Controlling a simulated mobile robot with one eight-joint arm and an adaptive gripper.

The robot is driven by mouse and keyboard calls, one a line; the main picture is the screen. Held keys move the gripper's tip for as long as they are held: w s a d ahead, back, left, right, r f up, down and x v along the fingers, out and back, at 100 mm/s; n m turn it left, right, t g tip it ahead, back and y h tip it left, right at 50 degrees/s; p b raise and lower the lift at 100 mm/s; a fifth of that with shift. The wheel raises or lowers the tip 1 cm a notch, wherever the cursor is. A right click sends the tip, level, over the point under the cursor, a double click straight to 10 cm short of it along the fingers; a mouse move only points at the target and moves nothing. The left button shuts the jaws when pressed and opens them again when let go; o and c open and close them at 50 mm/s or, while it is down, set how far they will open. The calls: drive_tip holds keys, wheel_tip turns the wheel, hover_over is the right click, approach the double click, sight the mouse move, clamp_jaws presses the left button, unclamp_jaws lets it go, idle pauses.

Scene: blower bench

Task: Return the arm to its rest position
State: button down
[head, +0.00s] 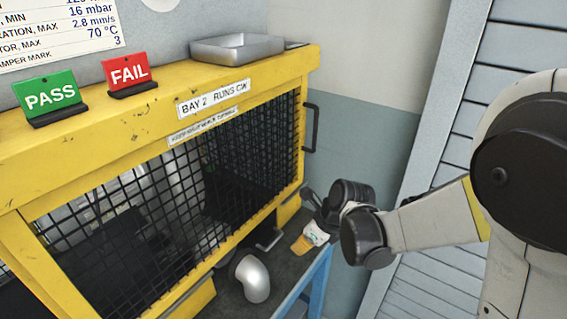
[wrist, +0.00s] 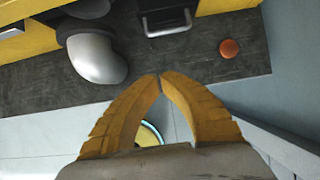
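My gripper (head: 301,244) is at the end of my arm, beside the right end of the yellow caged bench. In the wrist view its two yellow fingers (wrist: 160,77) come together at the tips, with nothing held between them. The fingertips are by the front edge of the dark bench top (wrist: 190,62). My arm comes in from the right in the head view and is bent, with the gripper low.
A grey pipe elbow (head: 252,279) and a metal handle (head: 268,241) are near my gripper. An orange round piece (wrist: 229,48) lies on the bench top. The mesh cage (head: 225,150) and a blue post (head: 318,282) stand close by. A metal tray (head: 237,50) sits on top.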

drive_tip(key=s+d+r+n+t+h, duration=0.2)
drive_tip(key=s+d+r+n, duration=0.4)
drive_tip(key=n, duration=0.6)
drive_tip(key=s+d+r+n+t+h, duration=0.1)
drive_tip(key=s+d+r+n+h, duration=0.1)
drive_tip(key=s+d+r+n, duration=0.4)
drive_tip(key=s+r+n, duration=0.2)
drive_tip(key=s+n, duration=0.3)
drive_tip(key=n, duration=0.2)
drive_tip(key=shift+d+t, duration=0.4)
idle(0.3)
